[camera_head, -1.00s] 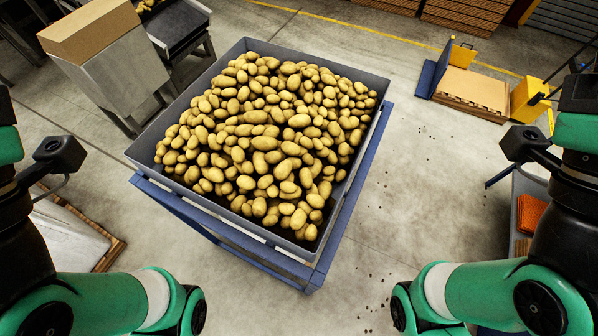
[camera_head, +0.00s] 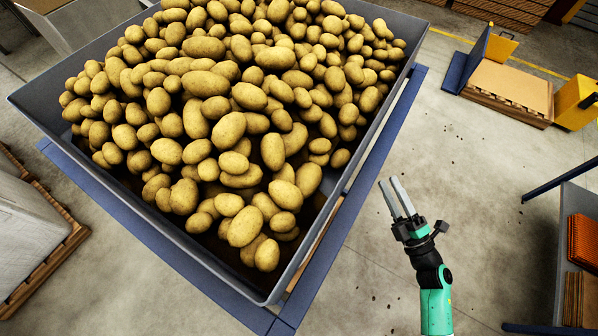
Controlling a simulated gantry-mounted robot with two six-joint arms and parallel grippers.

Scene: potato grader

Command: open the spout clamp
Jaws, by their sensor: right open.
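My right gripper (camera_head: 390,183) reaches up from the lower right, its two grey fingers apart and empty. It is over the bare floor, just right of the blue frame around the potato bin. My left gripper is out of view. I cannot make out a spout clamp or a spout anywhere in this view.
A large grey bin (camera_head: 140,207) full of potatoes (camera_head: 230,130) stands on a blue frame (camera_head: 392,135). A pallet (camera_head: 508,92) with yellow and blue parts is at upper right. A grey cart (camera_head: 562,240) with orange items is at right. Clear floor lies between.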

